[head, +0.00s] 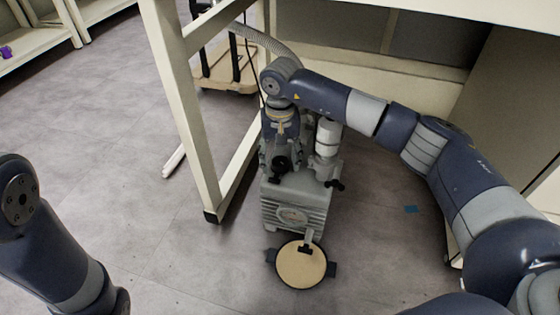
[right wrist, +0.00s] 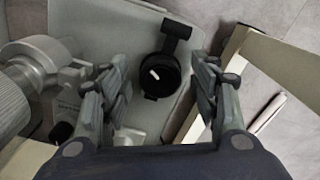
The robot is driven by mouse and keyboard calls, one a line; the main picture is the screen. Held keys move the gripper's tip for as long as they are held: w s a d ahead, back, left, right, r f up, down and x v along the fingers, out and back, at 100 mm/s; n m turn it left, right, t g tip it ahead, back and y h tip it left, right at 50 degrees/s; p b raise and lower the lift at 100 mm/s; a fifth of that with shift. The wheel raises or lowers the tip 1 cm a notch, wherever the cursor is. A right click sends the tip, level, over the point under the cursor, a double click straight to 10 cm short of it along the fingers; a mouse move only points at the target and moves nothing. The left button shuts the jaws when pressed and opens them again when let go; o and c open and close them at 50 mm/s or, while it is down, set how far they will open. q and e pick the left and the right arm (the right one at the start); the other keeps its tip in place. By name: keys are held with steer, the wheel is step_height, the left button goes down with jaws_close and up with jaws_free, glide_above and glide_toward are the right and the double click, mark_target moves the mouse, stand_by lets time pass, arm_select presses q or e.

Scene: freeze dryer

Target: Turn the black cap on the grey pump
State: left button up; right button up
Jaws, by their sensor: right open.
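The grey pump (head: 295,205) stands on the floor under the bench. Its black cap (right wrist: 160,75) is round with a white mark and a black tab sticking up, set on the pump's flat grey top. In the head view a black part (head: 281,167) on the pump's top shows just below my right gripper (head: 281,148). My right gripper is open above the pump, pointing down. In the right wrist view its fingers (right wrist: 163,72) stand on either side of the cap, with gaps visible. Contact cannot be told. My left arm shows at the left, but its gripper is out of view.
A white cylinder fitting (head: 328,138) rises beside the gripper on the pump. A round tan-topped piece (head: 301,265) lies in front of the pump. The bench's cream leg (head: 190,120) stands close on the left. A wooden dolly (head: 225,73) is behind. Floor at left is clear.

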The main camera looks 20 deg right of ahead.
steer(key=c, duration=1.1)
steer(key=shift+o, duration=0.2)
